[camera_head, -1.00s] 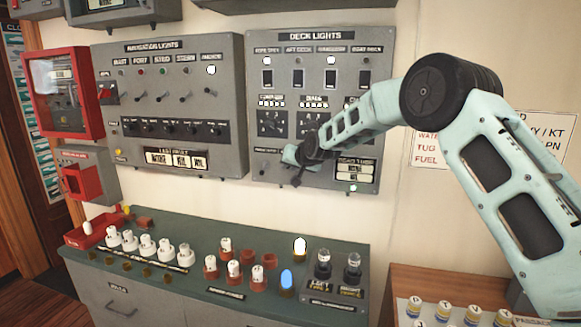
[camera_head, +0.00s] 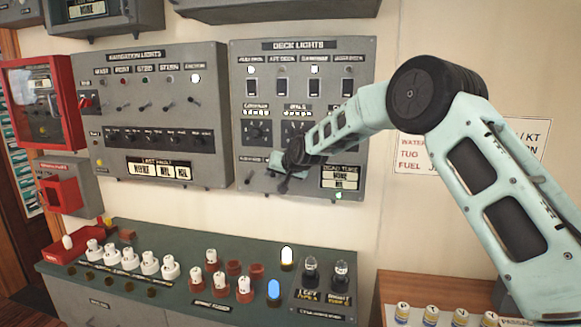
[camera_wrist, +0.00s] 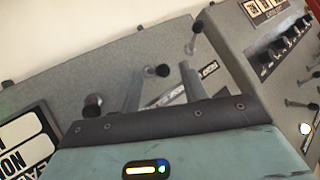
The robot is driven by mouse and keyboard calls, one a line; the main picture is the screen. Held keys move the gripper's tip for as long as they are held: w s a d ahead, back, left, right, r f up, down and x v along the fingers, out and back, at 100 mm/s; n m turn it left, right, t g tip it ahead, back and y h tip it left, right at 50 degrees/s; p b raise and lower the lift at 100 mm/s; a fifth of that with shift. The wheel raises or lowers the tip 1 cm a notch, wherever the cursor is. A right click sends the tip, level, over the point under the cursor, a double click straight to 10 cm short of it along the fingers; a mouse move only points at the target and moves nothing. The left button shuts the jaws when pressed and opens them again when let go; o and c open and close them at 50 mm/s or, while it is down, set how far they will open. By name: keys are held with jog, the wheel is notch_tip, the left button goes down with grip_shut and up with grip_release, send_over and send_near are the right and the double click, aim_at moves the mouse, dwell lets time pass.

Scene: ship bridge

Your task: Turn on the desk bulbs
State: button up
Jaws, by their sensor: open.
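The grey deck lights panel (camera_head: 268,82) is on the wall, with switches, knobs and levers; two of its upper lamps glow white. My gripper (camera_head: 283,181) is in front of its lower middle, partly hiding the lower controls. In the wrist view my gripper (camera_wrist: 160,84) has its fingers apart, with nothing clearly held. A black-tipped lever (camera_wrist: 157,71) shows near the gap; whether it touches a finger is unclear. On the desk (camera_head: 190,285), a white bulb (camera_head: 287,253) and a blue bulb (camera_head: 274,289) glow; two clear bulbs (camera_head: 310,269) stand to their right, looking unlit.
The navigation lights panel (camera_head: 110,85) stands left of the deck lights panel. Red boxes (camera_head: 62,90) are at the far left. White bulbs (camera_head: 149,262) and red sockets (camera_head: 234,268) fill the desk below. A lower wooden surface (camera_head: 430,285) is at the right.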

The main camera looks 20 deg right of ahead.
jog(key=b+v, duration=0.6)
jog(key=v, duration=1)
jog(key=shift+d+r, duration=0.1)
jog(key=s+a+f+n+g, duration=0.2)
jog(key=s+a+f, duration=0.25)
jog(key=s, duration=0.35)
jog(key=s+a+f+n+g, duration=0.25)
jog(key=s+a+f, duration=0.2)
jog(key=s, duration=0.25)
jog(key=s+a+f+n+g, duration=0.1)
jog(key=s+a+f+g, duration=0.15)
jog(key=s+a, duration=0.4)
jog(key=s+d+f+n+g, duration=0.1)
jog(key=s+f, duration=0.2)
jog(key=s, duration=0.5)
jog(key=s+d+f+n+g+h, duration=0.1)
jog(key=s+d+f+n+g, duration=0.1)
jog(key=s, duration=0.6)
jog(key=s+d+f+n+g+h, duration=0.1)
jog(key=s+f, duration=0.3)
jog(key=s, duration=0.4)
jog(key=shift+s+d+n, duration=0.25)
jog(key=shift+s+n, duration=0.15)
jog(key=shift+n, duration=0.05)
